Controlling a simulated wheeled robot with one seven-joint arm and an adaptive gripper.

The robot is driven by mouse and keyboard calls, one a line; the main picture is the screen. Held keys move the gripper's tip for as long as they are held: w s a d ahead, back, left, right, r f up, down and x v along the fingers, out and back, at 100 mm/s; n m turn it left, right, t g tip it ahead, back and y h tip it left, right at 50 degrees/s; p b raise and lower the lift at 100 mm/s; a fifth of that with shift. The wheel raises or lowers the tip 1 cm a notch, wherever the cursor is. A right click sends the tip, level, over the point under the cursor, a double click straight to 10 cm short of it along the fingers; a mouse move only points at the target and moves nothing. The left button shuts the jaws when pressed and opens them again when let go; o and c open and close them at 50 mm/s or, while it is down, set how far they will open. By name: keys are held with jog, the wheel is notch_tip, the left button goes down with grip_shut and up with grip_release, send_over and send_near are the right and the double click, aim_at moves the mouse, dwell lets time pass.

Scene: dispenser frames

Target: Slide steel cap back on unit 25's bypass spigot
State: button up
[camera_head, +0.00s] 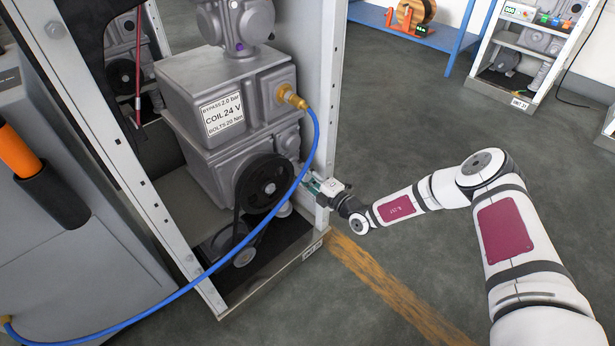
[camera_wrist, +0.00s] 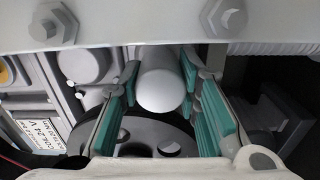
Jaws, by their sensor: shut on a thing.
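My gripper (camera_head: 313,186) reaches in past the right post of the near dispenser frame, low beside the black pulley wheel (camera_head: 262,184). In the wrist view, my gripper (camera_wrist: 160,72) has teal pads on both sides of a smooth, pale grey, round-ended cylinder, which looks like the steel cap (camera_wrist: 163,92). The gripper is shut on it. The cap's far end runs up behind a white frame bar, so I cannot tell whether it touches the spigot. The spigot is not visible in either view. In the head view my gripper and the post hide the cap.
The white frame bar (camera_wrist: 150,22) with two bolts crosses close above the fingers. The wheel (camera_wrist: 140,135) lies just below the cap. A blue hose (camera_head: 313,130) loops from a brass fitting (camera_head: 291,97) past the post. Open floor (camera_head: 420,120) lies to the right.

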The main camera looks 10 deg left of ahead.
jog(key=shift+b+x, duration=0.55)
jog(key=shift+x, duration=0.5)
jog(key=o, duration=1.2)
jog(key=shift+s+d, duration=0.1)
jog(key=shift+d, duration=0.05)
jog(key=v, duration=1.1)
jog(key=shift+s+d, duration=0.2)
jog(key=shift+d, duration=0.05)
